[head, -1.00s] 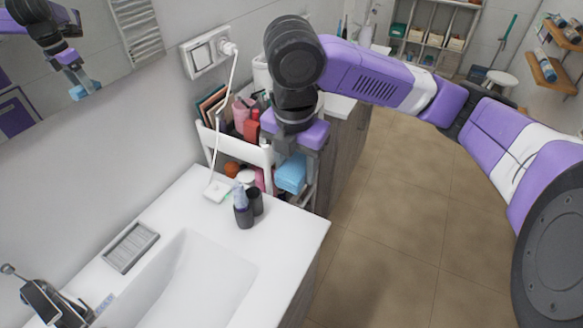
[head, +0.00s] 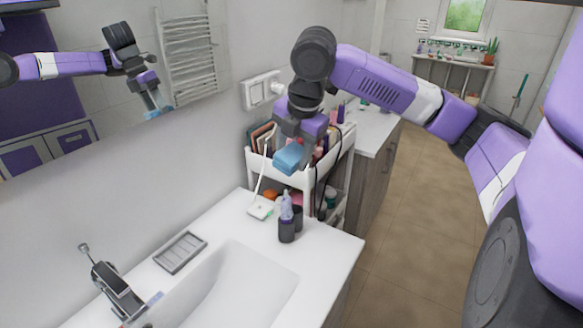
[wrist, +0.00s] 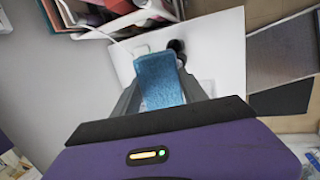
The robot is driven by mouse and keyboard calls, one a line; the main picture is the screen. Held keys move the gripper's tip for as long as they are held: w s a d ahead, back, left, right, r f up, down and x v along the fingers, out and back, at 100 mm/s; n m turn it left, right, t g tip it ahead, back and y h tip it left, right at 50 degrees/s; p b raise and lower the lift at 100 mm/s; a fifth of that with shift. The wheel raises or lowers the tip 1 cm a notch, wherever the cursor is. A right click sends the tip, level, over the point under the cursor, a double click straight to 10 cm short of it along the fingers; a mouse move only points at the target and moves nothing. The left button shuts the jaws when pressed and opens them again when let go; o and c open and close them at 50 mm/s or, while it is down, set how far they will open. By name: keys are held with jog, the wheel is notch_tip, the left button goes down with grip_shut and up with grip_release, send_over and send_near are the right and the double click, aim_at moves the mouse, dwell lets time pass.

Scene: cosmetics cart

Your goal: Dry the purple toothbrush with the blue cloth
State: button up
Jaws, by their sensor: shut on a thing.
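My gripper (head: 296,146) is shut on the blue cloth (head: 290,158), a folded block that hangs below the fingers. It is in the air between the cart and the counter, above and behind the cups. The cloth (wrist: 160,80) fills the middle of the wrist view, between the fingers. A dark cup (head: 286,231) stands on the counter with a pale violet-blue item (head: 286,206) upright in it. I cannot tell whether that item is the purple toothbrush. A second dark cup (head: 297,217) stands right behind it. In the wrist view the cups are partly hidden by the cloth.
A white cart (head: 258,165) full of cosmetics and books stands behind the counter. A white charger (head: 260,209) with a cord to the wall socket (head: 262,90) lies left of the cups. A grey soap dish (head: 181,252), basin (head: 245,285) and tap (head: 118,290) are nearer. The right floor is clear.

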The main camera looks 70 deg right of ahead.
jog(key=shift+f, duration=0.1)
jog(key=shift+w+a+f+b, duration=0.1)
jog(key=shift+w+f+b, duration=0.05)
jog(key=shift+f+b, duration=2.2)
jog(key=shift+f, duration=0.5)
jog(key=shift+f+b, duration=0.4)
jog(key=shift+f, duration=0.25)
jog(key=shift+a, duration=0.1)
